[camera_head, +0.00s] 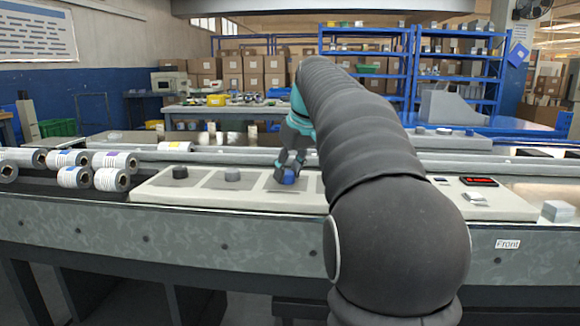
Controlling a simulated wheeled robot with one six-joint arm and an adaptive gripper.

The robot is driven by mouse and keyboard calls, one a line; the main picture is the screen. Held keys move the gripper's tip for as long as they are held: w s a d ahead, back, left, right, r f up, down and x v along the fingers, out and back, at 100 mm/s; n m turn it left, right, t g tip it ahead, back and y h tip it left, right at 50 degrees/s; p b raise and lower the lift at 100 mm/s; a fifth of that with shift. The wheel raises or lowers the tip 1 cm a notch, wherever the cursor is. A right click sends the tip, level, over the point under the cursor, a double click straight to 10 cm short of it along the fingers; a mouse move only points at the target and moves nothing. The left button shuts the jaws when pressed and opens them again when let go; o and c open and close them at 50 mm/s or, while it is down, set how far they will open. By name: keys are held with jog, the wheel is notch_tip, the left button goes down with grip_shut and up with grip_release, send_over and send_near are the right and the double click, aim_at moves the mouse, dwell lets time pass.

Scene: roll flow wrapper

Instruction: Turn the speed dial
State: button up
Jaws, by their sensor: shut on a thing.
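A pale control panel (207,191) lies on the machine's front rail. It carries a black knob (180,172) at the left, a grey knob (232,175) beside it, and a blue knob (289,176) further right. My gripper (289,171) points down at the blue knob and is shut on it, with the fingers around its sides. No readable label shows which knob is the speed dial. My arm crosses the middle of the view and hides part of the panel to the right of the blue knob.
Several white rolls (112,179) lie on the dark belt at the left. A red display (479,182) and a small switch (474,197) sit on the panel's right part. A clear block (558,211) stands at the far right. Blue shelves and cartons stand behind.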

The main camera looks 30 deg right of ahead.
jog(key=m+h+p, duration=0.1)
jog(key=m, duration=0.1)
jog(key=m+p, duration=0.1)
jog(key=m, duration=0.1)
jog(key=shift+a+h, duration=0.2)
jog(key=shift+h, duration=0.2)
jog(key=shift+m+h+p, duration=0.5)
jog(key=shift+m+p, duration=0.15)
jog(key=shift+m, duration=1.05)
jog(key=shift+f, duration=0.1)
jog(key=o, duration=1.1)
jog(key=shift+o, duration=0.2)
jog(key=v, duration=1.2)
jog(key=shift+w, duration=0.2)
jog(key=shift+a, duration=0.1)
